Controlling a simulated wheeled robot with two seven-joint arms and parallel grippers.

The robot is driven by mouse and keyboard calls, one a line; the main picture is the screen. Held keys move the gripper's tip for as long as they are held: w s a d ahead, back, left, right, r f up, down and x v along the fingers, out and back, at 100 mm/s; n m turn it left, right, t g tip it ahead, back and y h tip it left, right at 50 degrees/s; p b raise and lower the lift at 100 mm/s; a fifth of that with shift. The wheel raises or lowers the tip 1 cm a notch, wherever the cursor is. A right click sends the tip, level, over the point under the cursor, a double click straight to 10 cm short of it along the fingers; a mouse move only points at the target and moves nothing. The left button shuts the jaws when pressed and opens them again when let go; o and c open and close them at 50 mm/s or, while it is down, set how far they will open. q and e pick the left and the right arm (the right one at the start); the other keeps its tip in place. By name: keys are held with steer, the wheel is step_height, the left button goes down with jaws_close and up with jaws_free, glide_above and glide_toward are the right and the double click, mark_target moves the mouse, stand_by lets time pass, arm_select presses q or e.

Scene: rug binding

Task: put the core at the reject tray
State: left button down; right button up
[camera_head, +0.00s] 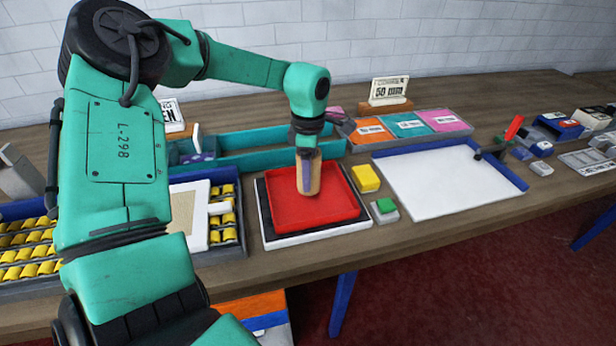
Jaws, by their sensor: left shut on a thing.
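My left arm comes in from the left, and its gripper (307,150) points down over the red tray. It is shut on the core (313,178), a tan upright cylinder with a dark bluish stripe down its side. The core's lower end is over the floor of the red tray (336,207), which I take as the reject tray. I cannot tell whether the core touches the floor. The gripper hides the core's top. My right gripper is not in view.
A yellow block (365,178) and a green-topped block (384,209) stand right of the red tray. Further right is a white board with blue edges (450,180). Teal rails (245,159) lie behind, and a rack of yellow rolls (30,252) is at left.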

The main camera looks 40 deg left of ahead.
arm_select(q)
step_height(320, 180, down, 3)
steer(key=shift+w+r, duration=0.1)
steer(key=shift+r, duration=0.05)
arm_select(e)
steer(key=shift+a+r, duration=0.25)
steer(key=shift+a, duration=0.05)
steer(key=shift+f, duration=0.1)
arm_select(q)
steer(key=shift+f, duration=0.2)
steer(key=shift+c, duration=0.5)
jaws_free()
steer(key=shift+r, duration=0.1)
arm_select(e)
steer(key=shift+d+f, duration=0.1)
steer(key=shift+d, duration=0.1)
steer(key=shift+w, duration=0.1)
